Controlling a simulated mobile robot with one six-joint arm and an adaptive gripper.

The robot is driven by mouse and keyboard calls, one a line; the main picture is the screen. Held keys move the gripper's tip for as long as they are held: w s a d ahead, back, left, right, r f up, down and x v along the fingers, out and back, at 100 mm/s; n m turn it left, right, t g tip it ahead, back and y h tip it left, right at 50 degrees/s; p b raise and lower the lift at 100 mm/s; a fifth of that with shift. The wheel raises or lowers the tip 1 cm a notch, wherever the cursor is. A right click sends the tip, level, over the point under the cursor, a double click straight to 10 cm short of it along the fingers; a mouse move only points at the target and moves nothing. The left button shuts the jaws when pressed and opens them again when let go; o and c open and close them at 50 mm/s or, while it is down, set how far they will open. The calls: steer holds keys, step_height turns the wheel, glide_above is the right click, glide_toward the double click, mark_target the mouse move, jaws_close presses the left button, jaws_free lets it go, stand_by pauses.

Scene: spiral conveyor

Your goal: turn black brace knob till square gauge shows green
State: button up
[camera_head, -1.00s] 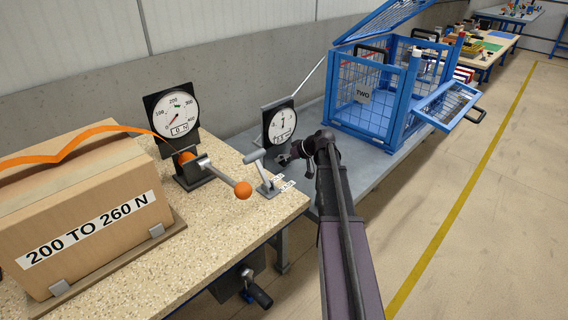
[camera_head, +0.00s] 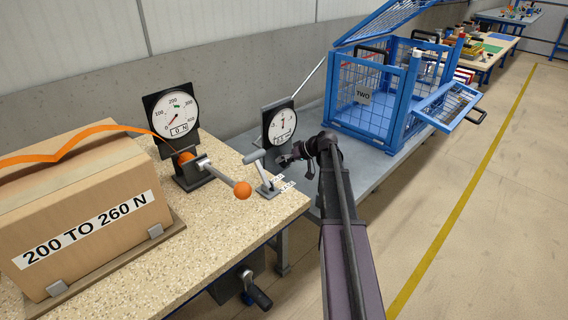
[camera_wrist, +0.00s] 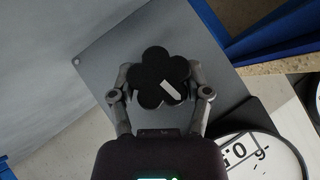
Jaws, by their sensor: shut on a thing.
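The black brace knob (camera_wrist: 150,70), lobed with a pale pointer mark on its face, fills the centre of the wrist view. My gripper (camera_wrist: 162,86) has a finger on each side of it and is shut on it. In the head view my gripper (camera_head: 286,160) reaches left beside a gauge on a square black plate (camera_head: 267,125); there the knob is mostly hidden by the gripper. This gauge's white dial also shows cut off in the wrist view (camera_wrist: 265,158); its display is only partly readable, and I see no clear green on it.
Another gauge (camera_head: 173,118) reads 0 N, with an orange-ball lever (camera_head: 243,190) before it. A box (camera_head: 85,215) marked 200 TO 260 N stands on the speckled bench (camera_head: 220,215). A blue wire cage (camera_head: 372,95) stands behind my arm. The floor at right is clear.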

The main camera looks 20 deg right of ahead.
steer(key=shift+w+f+m+y+b, duration=0.15)
steer(key=shift+m+y+b, duration=0.15)
steer(key=shift+y+b, duration=0.3)
steer(key=shift+a+r+y, duration=0.1)
steer(key=shift+r+y, duration=0.1)
steer(key=shift+y, duration=0.1)
steer(key=o, duration=1.2)
steer(key=shift+p, duration=0.35)
